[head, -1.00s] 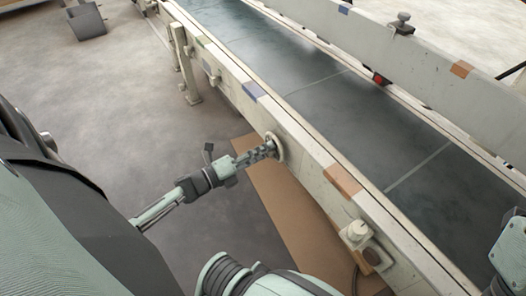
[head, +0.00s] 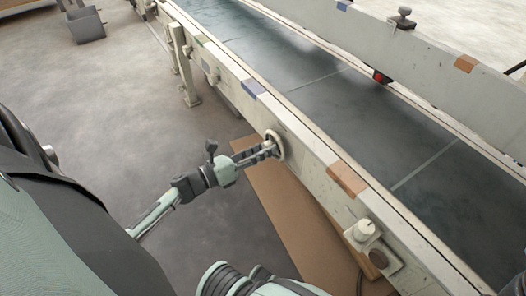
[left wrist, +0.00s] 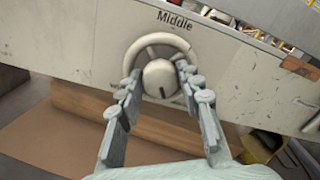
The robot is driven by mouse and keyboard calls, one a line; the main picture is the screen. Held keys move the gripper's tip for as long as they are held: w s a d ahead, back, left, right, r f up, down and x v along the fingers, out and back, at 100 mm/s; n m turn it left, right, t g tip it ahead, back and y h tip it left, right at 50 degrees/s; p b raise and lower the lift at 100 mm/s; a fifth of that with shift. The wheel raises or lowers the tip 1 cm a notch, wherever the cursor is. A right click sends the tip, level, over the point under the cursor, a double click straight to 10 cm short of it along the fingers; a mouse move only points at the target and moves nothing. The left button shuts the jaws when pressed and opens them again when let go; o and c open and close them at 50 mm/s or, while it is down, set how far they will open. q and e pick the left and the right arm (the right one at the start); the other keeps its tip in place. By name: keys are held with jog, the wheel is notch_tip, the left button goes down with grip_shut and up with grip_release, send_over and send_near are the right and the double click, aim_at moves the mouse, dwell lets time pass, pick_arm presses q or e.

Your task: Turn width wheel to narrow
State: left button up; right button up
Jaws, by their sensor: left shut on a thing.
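The width wheel (left wrist: 160,77) is a pale round handwheel with a rounded hub, on the conveyor's side rail under the label "Middle" (left wrist: 178,20). In the head view the wheel (head: 276,145) shows edge-on at the rail. My left gripper (left wrist: 157,78) has its two fingers at either side of the hub, inside or against the rim, shut on the wheel. In the head view the left gripper (head: 268,150) reaches the wheel from the left. A dark mark shows on the lower hub. My right gripper is out of both views.
The side rail (head: 305,160) carries blue and orange patches and a pale knob (head: 365,229) nearer me. The dark belt (head: 330,100) runs behind it. A brown board (head: 290,215) lies below. Open grey floor is at left.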

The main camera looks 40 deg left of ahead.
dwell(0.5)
pick_arm(q)
jog(key=o, duration=1.1)
jog(key=shift+o, duration=0.2)
jog(key=v, duration=1.2)
jog(key=shift+s+a+f, duration=0.1)
